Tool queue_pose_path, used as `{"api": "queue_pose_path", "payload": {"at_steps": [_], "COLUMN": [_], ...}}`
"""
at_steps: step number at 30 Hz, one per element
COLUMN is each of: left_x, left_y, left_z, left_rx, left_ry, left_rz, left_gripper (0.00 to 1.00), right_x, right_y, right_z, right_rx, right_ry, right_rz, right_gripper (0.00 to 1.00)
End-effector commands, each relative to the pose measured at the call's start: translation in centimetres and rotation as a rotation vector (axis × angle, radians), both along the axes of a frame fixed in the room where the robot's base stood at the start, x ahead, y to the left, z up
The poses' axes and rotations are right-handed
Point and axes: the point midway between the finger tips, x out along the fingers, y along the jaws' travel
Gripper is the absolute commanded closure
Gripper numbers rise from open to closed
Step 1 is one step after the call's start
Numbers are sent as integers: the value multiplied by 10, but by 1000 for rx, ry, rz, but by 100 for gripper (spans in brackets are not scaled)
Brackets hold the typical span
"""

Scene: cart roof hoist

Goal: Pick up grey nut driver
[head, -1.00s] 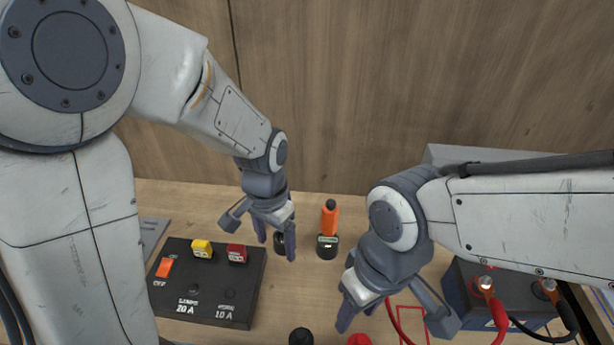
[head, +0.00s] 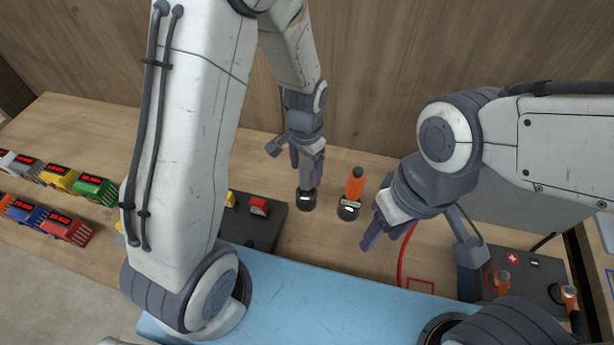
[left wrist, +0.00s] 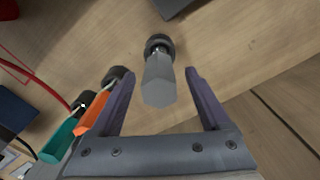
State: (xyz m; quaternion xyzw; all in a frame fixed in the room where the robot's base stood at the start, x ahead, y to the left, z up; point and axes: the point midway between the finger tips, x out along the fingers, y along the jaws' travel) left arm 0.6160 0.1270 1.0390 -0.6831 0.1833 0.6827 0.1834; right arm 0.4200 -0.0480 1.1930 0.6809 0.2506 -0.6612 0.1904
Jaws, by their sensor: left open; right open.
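The grey nut driver (left wrist: 158,80) stands handle-up in a round black holder (left wrist: 159,43), as the left wrist view shows. Its grey handle top appears between the two open fingers of my left gripper (left wrist: 157,73), with a visible gap on each side. In the head view, my left gripper (head: 308,160) is over that black holder (head: 306,200), and the driver is largely hidden or merged with the grey fingers there. My right gripper (head: 372,222) is open and empty, right of the orange-handled driver and apart from it.
An orange-handled driver (head: 355,184) stands in its own holder just right; a teal-handled one (left wrist: 60,140) shows beyond it. A black fuse block (head: 266,228) is left of the holders. Coloured fuses (head: 60,180) line the left bench. A battery (head: 530,275) sits right.

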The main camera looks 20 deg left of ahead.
Motion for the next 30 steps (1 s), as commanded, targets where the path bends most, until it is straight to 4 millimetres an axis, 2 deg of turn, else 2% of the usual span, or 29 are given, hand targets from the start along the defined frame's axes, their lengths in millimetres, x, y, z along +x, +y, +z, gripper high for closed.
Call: {"api": "queue_pose_path", "payload": {"at_steps": [6, 11, 20, 21, 23, 24, 27, 30], "left_x": [-1, 0, 1, 1, 1, 1, 1, 1], "left_y": [0, 0, 0, 0, 0, 0, 0, 1], "left_z": [-24, -43, -48, -48, -48, -48, -47, -47], "left_rx": [1, 1, 0, 0, 0, 0, 0, 0], "left_ry": [6, 3, 0, 0, 0, 0, 0, 0], "left_rz": [3, 4, 5, 5, 5, 5, 5, 5], "left_gripper": [20, 20, 20, 28, 51, 66, 100, 100], "right_x": [0, 0, 0, 0, 0, 0, 0, 0], "right_y": [0, 0, 0, 0, 0, 0, 0, 0], "right_z": [17, 20, 19, 19, 19, 19, 19, 19], "right_rx": [0, 0, 0, 0, 0, 0, 0, 0], "right_ry": [0, 0, 0, 0, 0, 0, 0, 0], "right_rz": [2, 3, 4, 3, 3, 3, 3, 3], "right_gripper": [50, 50, 50, 50, 50, 50, 50, 50]}}
